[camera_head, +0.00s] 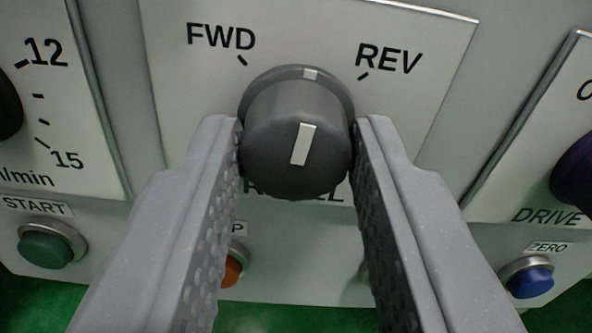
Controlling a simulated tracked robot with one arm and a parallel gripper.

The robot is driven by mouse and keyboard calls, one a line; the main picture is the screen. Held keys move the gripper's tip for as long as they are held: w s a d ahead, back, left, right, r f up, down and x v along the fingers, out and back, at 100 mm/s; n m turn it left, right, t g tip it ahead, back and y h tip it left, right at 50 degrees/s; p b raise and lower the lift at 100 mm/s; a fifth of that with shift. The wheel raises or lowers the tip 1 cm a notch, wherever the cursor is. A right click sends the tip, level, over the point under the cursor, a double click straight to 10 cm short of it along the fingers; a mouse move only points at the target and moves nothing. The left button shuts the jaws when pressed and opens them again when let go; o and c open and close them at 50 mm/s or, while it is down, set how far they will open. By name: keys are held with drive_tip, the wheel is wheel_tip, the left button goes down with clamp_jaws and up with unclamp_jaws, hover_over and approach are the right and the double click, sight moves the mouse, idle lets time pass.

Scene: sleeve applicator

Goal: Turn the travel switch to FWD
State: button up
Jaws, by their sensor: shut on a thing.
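The travel switch (275,160) is a round dark grey knob on a pale plate (300,35) in the upper middle. Its white pointer line stands near upright, with the rim mark between the FWD label (221,37) and the REV label (389,59), at neither tick. My gripper (297,128) is shut on the knob, one finger against its left side and one against its right. The label under the knob is partly hidden by the knob and fingers.
A green START button (45,247) is at lower left and a blue ZERO button (527,279) at lower right. An orange-red button (232,268) is partly hidden behind my left finger. A purple DRIVE knob (574,172) is cut off at the right edge.

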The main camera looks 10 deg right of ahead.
drive_tip(key=n+p, duration=0.3)
drive_tip(key=n, duration=0.2)
drive_tip(key=shift+d+n, duration=0.1)
drive_tip(key=shift+n, duration=0.2)
drive_tip(key=shift+n+p, duration=0.9)
drive_tip(key=shift+n, duration=1.3)
drive_tip(key=o, duration=1)
drive_tip(key=shift+a+f, duration=0.1)
drive_tip(key=shift+a, duration=0.1)
drive_tip(key=shift+c, duration=0.2)
drive_tip(key=s+a, duration=0.1)
drive_tip(key=s, duration=1.2)
drive_tip(key=shift+s, duration=0.4)
